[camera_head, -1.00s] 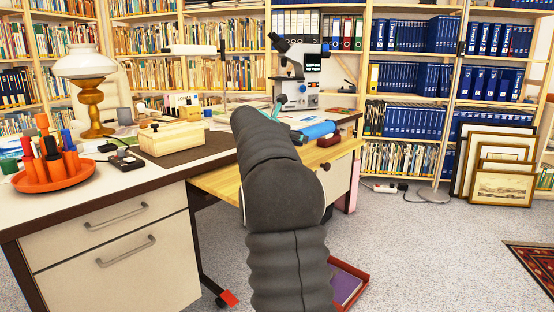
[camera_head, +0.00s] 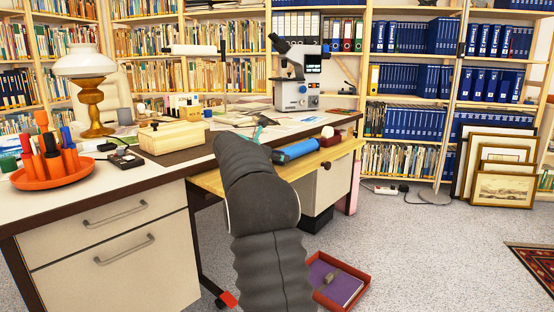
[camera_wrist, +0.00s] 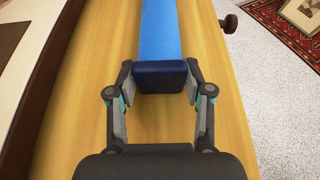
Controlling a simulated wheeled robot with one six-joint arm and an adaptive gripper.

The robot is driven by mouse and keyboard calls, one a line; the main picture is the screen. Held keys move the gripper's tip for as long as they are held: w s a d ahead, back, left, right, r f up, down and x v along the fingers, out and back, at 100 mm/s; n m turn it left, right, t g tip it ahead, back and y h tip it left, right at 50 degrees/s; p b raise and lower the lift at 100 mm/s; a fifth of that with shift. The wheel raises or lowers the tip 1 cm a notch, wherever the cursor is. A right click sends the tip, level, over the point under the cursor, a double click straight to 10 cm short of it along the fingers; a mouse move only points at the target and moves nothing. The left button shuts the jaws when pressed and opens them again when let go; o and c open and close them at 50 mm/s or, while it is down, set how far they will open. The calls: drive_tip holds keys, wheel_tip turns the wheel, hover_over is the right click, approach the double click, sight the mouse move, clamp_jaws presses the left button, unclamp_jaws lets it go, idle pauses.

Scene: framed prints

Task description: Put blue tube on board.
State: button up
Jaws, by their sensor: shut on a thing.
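The blue tube (camera_wrist: 158,30) has a dark blue end cap towards me in the wrist view. My gripper (camera_wrist: 162,75) is shut on the capped end, one finger on each side. The head view shows the tube (camera_head: 298,150) over the yellow wooden board (camera_head: 326,157) that juts from the desk front. In the wrist view the board (camera_wrist: 92,75) lies beneath the tube. I cannot tell whether the tube touches it.
The desk top behind the board holds a microscope (camera_head: 298,75), a wooden box (camera_head: 172,136), a lamp (camera_head: 88,90) and an orange tray (camera_head: 55,180). A red tray (camera_head: 340,280) is on the floor.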

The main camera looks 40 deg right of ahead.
drive_tip(key=o, duration=1.3)
drive_tip(key=shift+f, duration=0.1)
drive_tip(key=shift+c, duration=0.2)
drive_tip(key=shift+a+r, duration=0.15)
drive_tip(key=shift+r, duration=0.05)
drive_tip(key=v, duration=1.1)
drive_tip(key=shift+s+a+r+p, duration=0.15)
drive_tip(key=shift+a+p, duration=0.15)
drive_tip(key=shift+p, duration=0.05)
